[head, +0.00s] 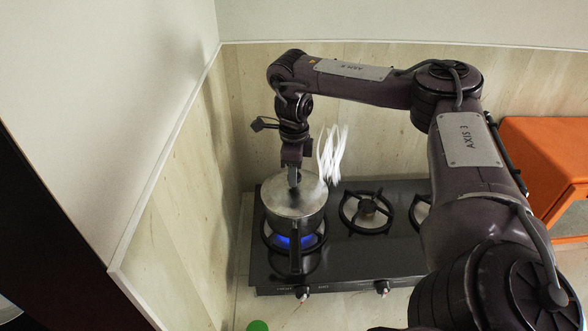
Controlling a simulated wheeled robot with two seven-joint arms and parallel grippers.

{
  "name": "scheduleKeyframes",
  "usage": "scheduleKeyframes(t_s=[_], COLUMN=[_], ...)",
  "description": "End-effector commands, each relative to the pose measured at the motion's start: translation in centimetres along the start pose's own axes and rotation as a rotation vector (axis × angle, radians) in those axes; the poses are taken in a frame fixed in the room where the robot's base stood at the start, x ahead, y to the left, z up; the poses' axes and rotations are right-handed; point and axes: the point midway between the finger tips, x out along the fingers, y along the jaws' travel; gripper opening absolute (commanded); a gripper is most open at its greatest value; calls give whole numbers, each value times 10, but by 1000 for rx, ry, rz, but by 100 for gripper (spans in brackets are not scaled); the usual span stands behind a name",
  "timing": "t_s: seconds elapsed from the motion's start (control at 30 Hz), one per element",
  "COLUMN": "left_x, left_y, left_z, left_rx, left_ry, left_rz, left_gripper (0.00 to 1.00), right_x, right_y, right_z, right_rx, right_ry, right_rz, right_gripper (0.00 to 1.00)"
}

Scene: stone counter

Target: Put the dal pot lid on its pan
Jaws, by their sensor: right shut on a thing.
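The dal pot lid (311,193) is a round silver disc at the mouth of its pan. The pan (280,222) is a silver pot on the left burner, with a dark handle pointing towards me. The lid looks level and covers the pan's opening; I cannot tell whether it rests fully on the rim. My right gripper (294,184) points down at the lid's centre and is shut on the lid, hiding its knob. My left gripper is out of view.
The black stove (345,262) has a blue flame (294,241) lit under the pan. A bare burner (367,210) lies to the right. White wispy strands (332,155) show behind the pan. Walls close in at the left and back. An orange cabinet (545,160) stands at the right.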

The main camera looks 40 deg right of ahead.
Motion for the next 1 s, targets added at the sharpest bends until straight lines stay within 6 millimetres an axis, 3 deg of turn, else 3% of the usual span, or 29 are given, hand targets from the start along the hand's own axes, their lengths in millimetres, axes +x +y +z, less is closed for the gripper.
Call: scheduleKeyframes(t_s=[0.83,0.87,1.0], left_x=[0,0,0], left_y=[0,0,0], left_z=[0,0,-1], left_rx=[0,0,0], left_ry=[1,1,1], left_rz=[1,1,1], left_gripper=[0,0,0], right_x=[6,6,6], right_y=[0,0,0], right_z=[0,0,0], right_rx=[0,0,0], right_ry=[0,-1,0], right_rz=[-1,-1,0], right_gripper=[0,35,54])
